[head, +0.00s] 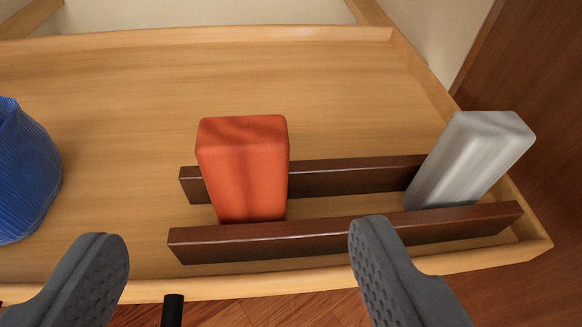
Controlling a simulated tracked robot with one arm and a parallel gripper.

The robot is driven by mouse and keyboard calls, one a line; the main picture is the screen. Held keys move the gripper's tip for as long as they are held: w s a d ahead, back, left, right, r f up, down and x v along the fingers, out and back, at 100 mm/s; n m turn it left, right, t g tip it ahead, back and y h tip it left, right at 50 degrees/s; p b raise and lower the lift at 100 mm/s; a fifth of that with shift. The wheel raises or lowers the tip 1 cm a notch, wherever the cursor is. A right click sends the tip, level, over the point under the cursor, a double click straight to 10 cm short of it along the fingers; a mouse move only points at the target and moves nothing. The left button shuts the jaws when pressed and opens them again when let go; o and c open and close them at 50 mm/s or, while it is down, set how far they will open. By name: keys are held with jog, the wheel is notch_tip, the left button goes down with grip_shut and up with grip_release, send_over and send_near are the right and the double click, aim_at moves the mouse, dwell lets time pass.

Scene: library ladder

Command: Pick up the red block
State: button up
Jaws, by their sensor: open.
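The red block (245,170) stands upright between two dark brown rails on a light wooden shelf, left of the picture's centre-right. The near rail hides its lower front edge. My gripper (240,255) is open, with one dark grey finger at the lower left and one at the lower right. The fingers are nearer the camera than the block, which shows between and above them. Nothing is between the fingertips, and I see no contact with the block.
A grey block (471,158) stands between the same rails at the right. A blue ribbed container (24,172) is at the left edge. The shelf (120,105) has a raised rim and is bare behind the rails. A near rail (345,232) and far rail (350,177) flank the blocks.

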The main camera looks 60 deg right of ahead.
aim_at(246, 136)
jog(key=x, duration=0.4)
jog(key=shift+w+d+f+b, duration=0.1)
jog(key=shift+d+f+b, duration=0.2)
jog(key=shift+b, duration=0.1)
jog(key=shift+r+b+x, duration=0.2)
jog(key=shift+b+x, duration=0.3)
jog(key=shift+x, duration=1.1)
jog(key=shift+r+b+x, duration=0.15)
jog(key=shift+b+x, duration=0.35)
jog(key=shift+x, duration=1.05)
jog(key=shift+w, duration=0.15)
jog(key=c, duration=1.1)
